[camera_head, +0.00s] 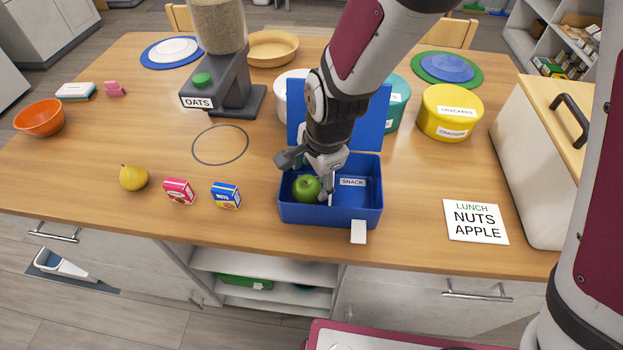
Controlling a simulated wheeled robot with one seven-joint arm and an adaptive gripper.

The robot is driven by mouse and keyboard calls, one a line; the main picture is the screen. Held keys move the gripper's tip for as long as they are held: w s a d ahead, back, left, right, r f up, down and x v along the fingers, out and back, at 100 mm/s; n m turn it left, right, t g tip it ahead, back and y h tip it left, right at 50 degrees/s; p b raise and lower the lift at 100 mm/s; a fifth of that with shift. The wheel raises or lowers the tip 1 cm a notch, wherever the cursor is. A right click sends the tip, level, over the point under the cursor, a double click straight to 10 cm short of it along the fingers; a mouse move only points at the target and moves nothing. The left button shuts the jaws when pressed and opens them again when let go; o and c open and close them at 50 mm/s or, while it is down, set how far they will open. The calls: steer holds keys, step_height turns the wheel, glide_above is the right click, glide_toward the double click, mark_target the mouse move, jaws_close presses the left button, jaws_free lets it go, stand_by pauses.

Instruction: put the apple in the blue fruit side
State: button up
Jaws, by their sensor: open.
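A green apple (306,188) sits in the left part of the open blue lunch box (331,218), beside a divider. My gripper (314,188) is lowered into the box from above, with its fingers at the apple. The jaws are open, and one finger shows at the apple's right. Contact cannot be told. A "SNACK" label (352,182) marks the right part, which looks empty. Any label of the left part is hidden. The lid (374,115) stands up behind the box, partly hidden by my arm.
A note (476,221) reading "LUNCH NUTS APPLE" lies at right. A nuts box (226,195), a red box (179,191) and a yellow fruit (133,177) stand at left. An oats dispenser (232,90), yellow crackers tin (450,112) and bread bin (530,160) are farther back.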

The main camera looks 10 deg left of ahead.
mark_target(316, 196)
steer(key=s+d+r+n+t, duration=0.1)
steer(key=d+r+n, duration=0.1)
steer(key=d+r, duration=0.6)
steer(key=s+d+r+n+t, duration=0.1)
steer(key=s+d+r+n, duration=0.1)
steer(key=d+r, duration=0.6)
steer(key=s+d+r+n+t+h, duration=0.1)
steer(key=s+d+r+n, duration=0.4)
steer(key=s+d+r, duration=0.3)
steer(key=s+d, duration=0.2)
steer(key=s, duration=0.1)
steer(key=shift+d+r+n+h, duration=0.25)
steer(key=shift+r+n+h, duration=0.1)
steer(key=shift+n+h, duration=0.05)
